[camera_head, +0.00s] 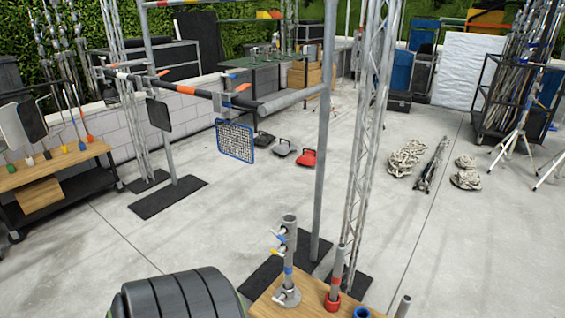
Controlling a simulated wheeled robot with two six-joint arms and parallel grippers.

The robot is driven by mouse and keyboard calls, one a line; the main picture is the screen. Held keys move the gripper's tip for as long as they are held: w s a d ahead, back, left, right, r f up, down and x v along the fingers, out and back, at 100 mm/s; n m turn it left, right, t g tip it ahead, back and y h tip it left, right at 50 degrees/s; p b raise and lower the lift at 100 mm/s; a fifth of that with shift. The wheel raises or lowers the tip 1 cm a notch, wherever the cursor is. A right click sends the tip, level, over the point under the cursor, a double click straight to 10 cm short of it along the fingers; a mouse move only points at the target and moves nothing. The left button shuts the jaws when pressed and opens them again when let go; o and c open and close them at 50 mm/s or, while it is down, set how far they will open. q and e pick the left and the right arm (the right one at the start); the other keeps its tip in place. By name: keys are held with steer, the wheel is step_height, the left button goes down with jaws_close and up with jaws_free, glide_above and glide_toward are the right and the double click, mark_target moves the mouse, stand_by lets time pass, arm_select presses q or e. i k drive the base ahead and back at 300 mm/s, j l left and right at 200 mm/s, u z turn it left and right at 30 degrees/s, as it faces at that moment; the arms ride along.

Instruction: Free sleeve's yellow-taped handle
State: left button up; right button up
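A grey upright pipe sleeve (289,265) stands on a round base on a wooden bench top (262,305) at the bottom centre. Several small handles with coloured tape stick out of its left side at different heights. The yellow-taped handle (276,252) is at about mid height, below a handle with blue tape (282,232). A lower handle (279,297) sits near the base. The picture is too small to tell how tight the yellow-taped handle is. Neither of my grippers shows in this view.
Right of the sleeve, a grey pipe (336,272) stands in a red collar (332,302). A blue ring (362,313) is beside it. A dark ribbed rounded object (178,296) is left of the bench. A truss tower (367,130) rises behind. Open concrete floor (450,250) lies right.

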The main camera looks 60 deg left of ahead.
mark_target(279, 252)
steer(key=u, duration=2)
